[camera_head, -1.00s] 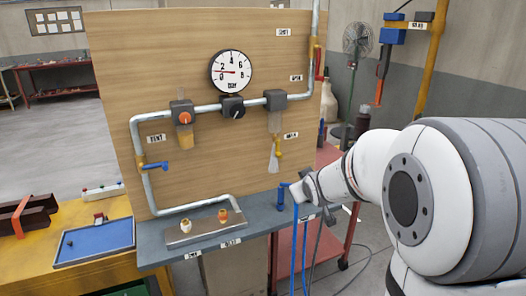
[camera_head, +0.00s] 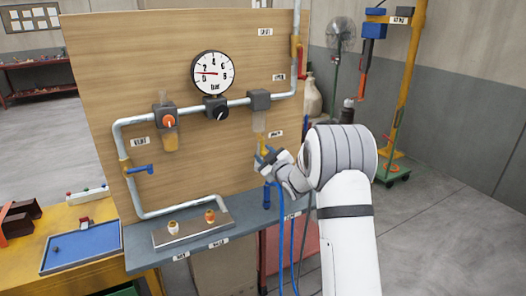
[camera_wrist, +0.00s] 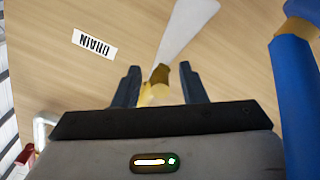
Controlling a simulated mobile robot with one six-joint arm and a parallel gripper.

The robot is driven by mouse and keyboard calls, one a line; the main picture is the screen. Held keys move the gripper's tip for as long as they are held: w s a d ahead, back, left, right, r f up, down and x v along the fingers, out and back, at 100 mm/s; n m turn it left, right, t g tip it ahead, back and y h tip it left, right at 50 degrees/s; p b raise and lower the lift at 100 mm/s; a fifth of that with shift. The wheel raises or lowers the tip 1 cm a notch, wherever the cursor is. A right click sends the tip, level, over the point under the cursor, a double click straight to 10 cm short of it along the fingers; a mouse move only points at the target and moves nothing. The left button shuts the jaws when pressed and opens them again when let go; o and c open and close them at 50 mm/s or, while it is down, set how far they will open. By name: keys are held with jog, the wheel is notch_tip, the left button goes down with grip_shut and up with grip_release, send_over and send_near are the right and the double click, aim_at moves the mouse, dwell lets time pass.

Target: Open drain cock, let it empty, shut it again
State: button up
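The brass drain cock (camera_head: 263,147) hangs under the clear bowl (camera_head: 259,122) of the right-hand unit on the wooden panel. In the wrist view the cock (camera_wrist: 159,75) shows between the fingertips, with a pale tapered piece (camera_wrist: 183,32) joined to it. My gripper (camera_head: 268,160) is at the cock in the head view and partly hides it. In the wrist view my gripper (camera_wrist: 160,82) is open, one finger on each side of the brass part. I cannot tell whether the fingers touch it. The DRAIN label (camera_wrist: 94,44) appears upside down there.
A blue hose (camera_head: 281,235) hangs below my gripper; a thick blue part (camera_wrist: 306,85) is close at the wrist view's right. The gauge (camera_head: 212,72) needle is at low values. A blue-grey shelf (camera_head: 150,258) juts out below the panel, with a metal plate (camera_head: 190,230).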

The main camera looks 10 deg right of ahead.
jog(key=shift+x, duration=0.85)
jog(key=shift+c, duration=0.5)
jog(key=c, duration=0.6)
jog(key=shift+d, duration=0.2)
jog(key=shift+c, duration=0.5)
jog(key=shift+a, duration=0.2)
